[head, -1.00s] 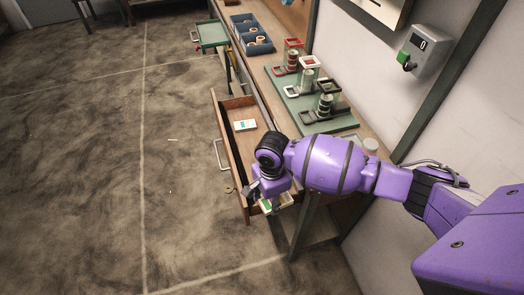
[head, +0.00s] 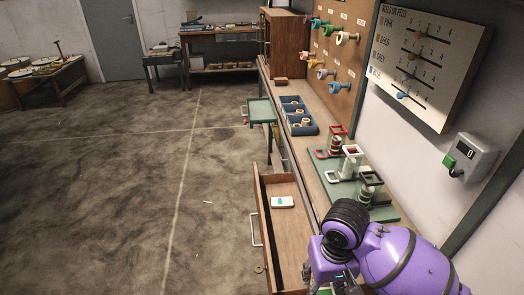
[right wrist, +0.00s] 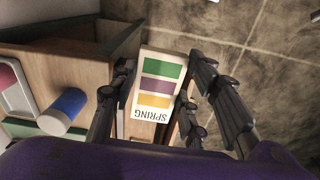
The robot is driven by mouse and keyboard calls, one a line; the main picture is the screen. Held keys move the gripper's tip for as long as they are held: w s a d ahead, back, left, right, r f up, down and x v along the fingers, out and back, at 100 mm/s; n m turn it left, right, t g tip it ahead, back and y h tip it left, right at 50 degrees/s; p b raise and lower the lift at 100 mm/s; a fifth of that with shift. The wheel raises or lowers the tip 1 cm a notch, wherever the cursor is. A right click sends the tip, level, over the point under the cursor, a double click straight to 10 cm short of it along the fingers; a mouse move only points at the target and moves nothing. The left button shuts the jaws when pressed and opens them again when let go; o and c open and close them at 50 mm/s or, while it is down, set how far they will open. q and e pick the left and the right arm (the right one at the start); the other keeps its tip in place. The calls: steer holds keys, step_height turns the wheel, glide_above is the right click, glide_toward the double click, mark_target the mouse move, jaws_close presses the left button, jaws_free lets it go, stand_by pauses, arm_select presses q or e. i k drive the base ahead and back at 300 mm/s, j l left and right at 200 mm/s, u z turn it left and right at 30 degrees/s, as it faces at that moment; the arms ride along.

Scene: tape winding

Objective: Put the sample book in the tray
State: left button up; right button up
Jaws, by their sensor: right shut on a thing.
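The sample book (right wrist: 157,85) is a cream card marked SPRING with green, purple and yellow swatches. In the right wrist view it sits between the two fingers of my right gripper (right wrist: 160,98), which is shut on it. In the head view my purple right wrist is at the bottom, beside the open drawer, and the book is mostly hidden. A shallow green tray (head: 260,111) stands out from the left side of the bench, farther back, and looks empty. My left gripper is not in view.
The open wooden drawer (head: 256,207) holds a small white and teal box (head: 283,202). On the bench are a blue divided holder (head: 298,121) with rolls and a green board (head: 386,212) with winding stands.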

mark_target(262, 116)
steer(key=i+j+z, duration=0.2)
steer(key=i+j, duration=0.3)
steer(key=i, duration=0.5)
steer(key=i+j+z, duration=0.2)
steer(key=i+j, duration=0.5)
steer(key=i, duration=0.25)
steer(key=i+j+z, duration=0.15)
steer(key=i+j, duration=0.65)
steer(key=i, duration=0.1)
